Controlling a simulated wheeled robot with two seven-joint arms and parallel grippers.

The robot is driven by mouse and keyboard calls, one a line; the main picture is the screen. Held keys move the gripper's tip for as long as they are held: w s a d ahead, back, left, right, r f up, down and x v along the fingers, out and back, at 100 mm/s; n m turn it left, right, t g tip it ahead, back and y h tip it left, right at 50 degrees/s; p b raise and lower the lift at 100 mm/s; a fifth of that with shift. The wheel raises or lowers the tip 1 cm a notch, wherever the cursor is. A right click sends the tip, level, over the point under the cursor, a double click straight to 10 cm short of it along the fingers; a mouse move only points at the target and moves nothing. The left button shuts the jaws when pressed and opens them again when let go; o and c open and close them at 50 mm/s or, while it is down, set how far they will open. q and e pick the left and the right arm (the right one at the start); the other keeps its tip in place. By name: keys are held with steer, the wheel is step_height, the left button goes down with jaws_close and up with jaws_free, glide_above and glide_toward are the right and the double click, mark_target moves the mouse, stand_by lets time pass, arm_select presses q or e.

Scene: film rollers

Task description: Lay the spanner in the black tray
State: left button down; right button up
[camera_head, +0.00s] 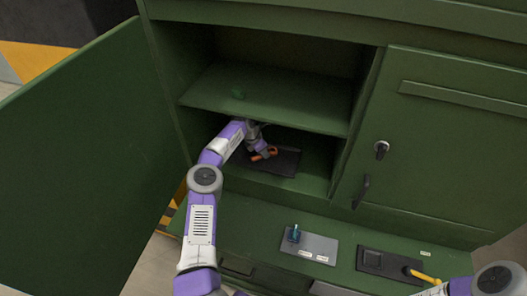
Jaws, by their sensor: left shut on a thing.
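An orange thing (270,151), which looks like the spanner, is at the tip of my left gripper (263,152) inside the open green cabinet. The gripper is shut on it; its shape is small and partly hidden by the fingers. A flat black tray (287,165) lies on the cabinet's lower floor, right under and around the gripper. I cannot tell whether the orange thing touches it. My right arm shows only in part at the bottom right; its gripper is not in view.
The open door (85,165) stands at left. On the front ledge are a grey plate (318,247) with a blue piece (294,233) and a dark panel (375,262) beside a yellow-handled thing (424,277).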

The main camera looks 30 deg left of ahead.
arm_select(q)
steer(key=c, duration=1)
jaws_free()
steer(key=shift+r, duration=0.35)
steer(key=s+a, duration=0.2)
steer(key=s, duration=0.1)
steer(key=s+a+b, duration=0.1)
steer(key=s+a, duration=0.1)
steer(key=s, duration=0.2)
steer(key=s+a+b, duration=0.1)
steer(key=s+a, duration=0.1)
steer(key=s, duration=0.1)
steer(key=shift+s+a+r, duration=0.2)
steer(key=shift+s+r, duration=0.05)
steer(key=shift+s, duration=0.05)
